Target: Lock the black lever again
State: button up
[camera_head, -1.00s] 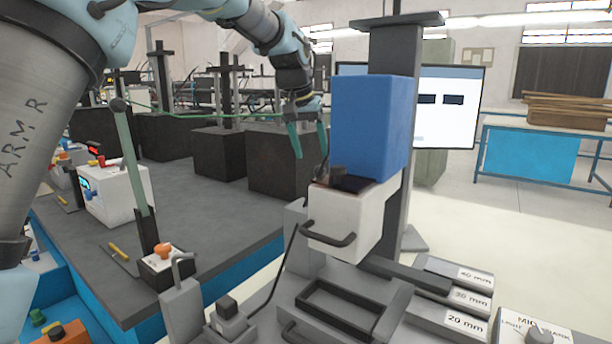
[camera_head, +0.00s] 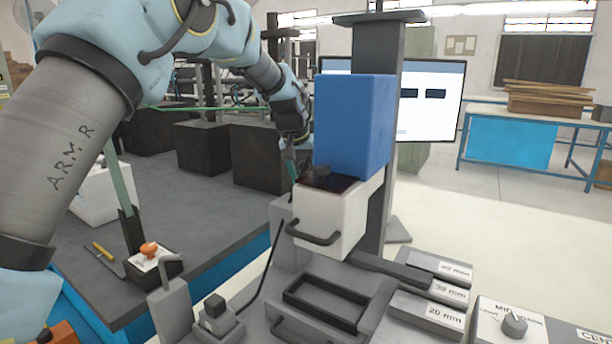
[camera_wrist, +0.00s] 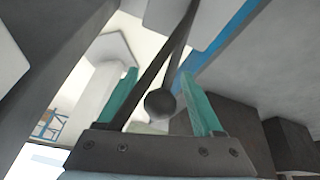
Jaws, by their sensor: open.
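The black lever (camera_wrist: 172,65) shows in the wrist view as a dark rod ending in a round ball knob. The knob lies between the two teal fingers of my gripper (camera_wrist: 158,74), with a visible gap to each finger. In the head view, my gripper (camera_head: 289,165) is at the left side of the blue block (camera_head: 353,125), just above the white housing (camera_head: 325,222). There the fingers are partly hidden. A dark part (camera_head: 316,176) shows on the housing's top by the fingers; I cannot tell if it is the lever. My gripper is open and holds nothing.
A grey column (camera_head: 384,150) stands behind the blue block. A control box with a dial (camera_head: 514,323) and labelled steps (camera_head: 440,315) are at the lower right. An upright green bar (camera_head: 120,180) and an orange-knobbed box (camera_head: 150,262) are at the left. The right floor is clear.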

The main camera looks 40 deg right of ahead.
grip_shut()
dwell(0.5)
dwell(0.8)
